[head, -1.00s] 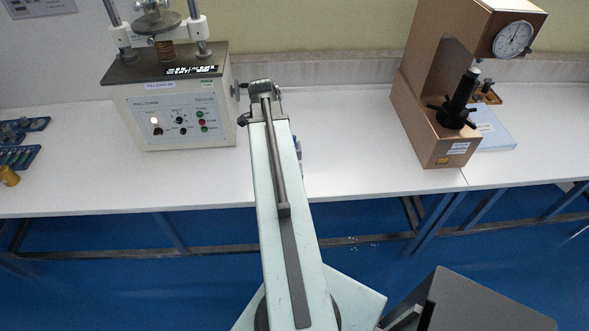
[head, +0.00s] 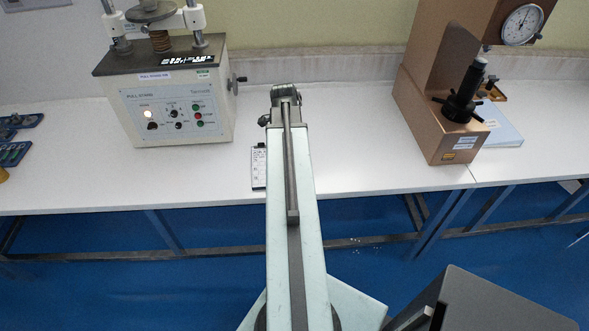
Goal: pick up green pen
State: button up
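I cannot make out a green pen in the head view. My arm reaches forward over the white bench (head: 350,135), and its far joint shows near the middle of the bench. My gripper is hidden beyond or below that joint, so I cannot see whether it holds anything. A small white printed card or pad (head: 259,167) lies on the bench just left of my arm, partly covered by it.
A white control-box tester (head: 175,110) stands left of my arm. A copper-brown hardness tester (head: 425,95) with a dial stands at right, with a pale blue book (head: 503,130) beside it. Blue trays (head: 14,150) of small parts sit at far left. Bench between testers is mostly clear.

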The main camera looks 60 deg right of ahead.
jog(key=shift+f, duration=0.8)
jog(key=shift+r, duration=0.2)
grip_shut()
notch_tip(320, 180, up, 10)
jog(key=p, duration=1)
jog(key=shift+r, duration=0.15)
jog(key=shift+f, duration=0.2)
